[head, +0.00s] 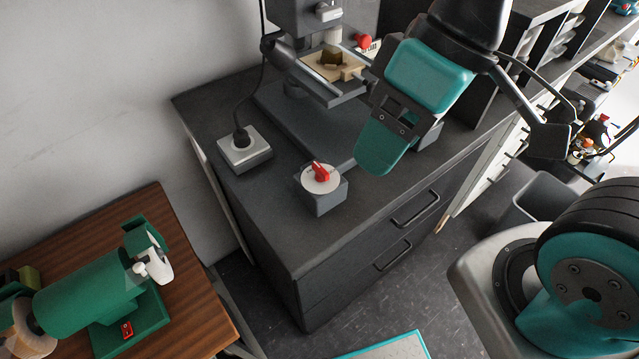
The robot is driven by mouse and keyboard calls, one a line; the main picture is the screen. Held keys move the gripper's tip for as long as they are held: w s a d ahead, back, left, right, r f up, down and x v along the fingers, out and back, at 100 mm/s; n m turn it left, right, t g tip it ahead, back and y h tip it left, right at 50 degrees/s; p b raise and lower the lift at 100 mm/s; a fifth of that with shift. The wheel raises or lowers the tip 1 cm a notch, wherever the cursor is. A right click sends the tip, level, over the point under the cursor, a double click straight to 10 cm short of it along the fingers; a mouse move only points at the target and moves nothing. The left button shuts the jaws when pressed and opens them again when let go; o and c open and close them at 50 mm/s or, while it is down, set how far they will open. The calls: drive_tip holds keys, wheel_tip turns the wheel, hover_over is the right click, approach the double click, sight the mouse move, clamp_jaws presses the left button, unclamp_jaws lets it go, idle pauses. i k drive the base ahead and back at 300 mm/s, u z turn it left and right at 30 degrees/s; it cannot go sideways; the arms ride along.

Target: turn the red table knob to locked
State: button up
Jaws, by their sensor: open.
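The red table knob (320,173) sits on a round white dial on top of a small grey box (323,198), near the front left of the dark bench top. Its red handle slants slightly, with its narrower end toward the upper left; any markings on the dial are too small to read. My gripper (460,152) hangs in from the top, right of the knob and apart from it.
A grey socket box (243,149) with a plugged-in black cable stands left of the knob. A grey machine (323,85) with a small red knob (363,41) stands behind. A green machine (95,300) sits on a wooden table (190,290) at lower left. Drawer handles (415,208) project from the bench front.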

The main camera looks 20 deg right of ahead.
sight(321, 174)
drive_tip(key=z, duration=0.35)
drive_tip(key=k, duration=0.9)
drive_tip(key=u, duration=0.4)
